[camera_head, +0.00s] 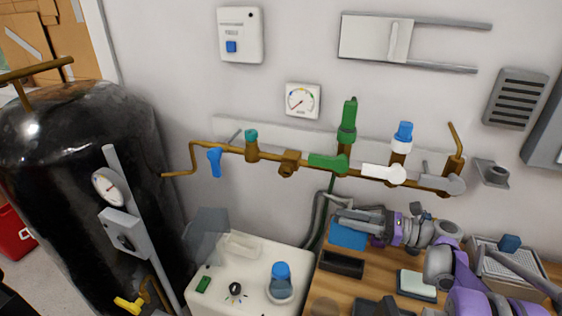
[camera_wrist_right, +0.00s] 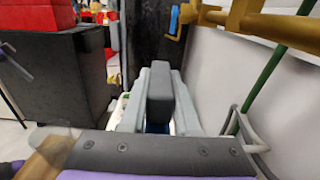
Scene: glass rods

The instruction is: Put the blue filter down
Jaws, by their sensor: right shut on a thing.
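My right gripper (camera_head: 342,218) reaches in from the right, above the back left of the wooden table. In the right wrist view its pale fingers (camera_wrist_right: 157,92) are shut on a dark grey upright block (camera_wrist_right: 160,95). A blue patch (camera_wrist_right: 157,128) shows just below this block. In the head view a flat blue piece (camera_head: 348,237), probably the blue filter, shows directly under the fingers. I cannot tell whether it hangs from the grip or touches the table. My left gripper is not in view.
A dark open box (camera_head: 342,264) stands just in front of the blue piece. A pale pad (camera_head: 417,286) lies to the right. A white machine (camera_head: 250,253) stands left of the table. A pipe with valves (camera_head: 290,162) runs along the wall above. A black tank (camera_head: 75,170) is far left.

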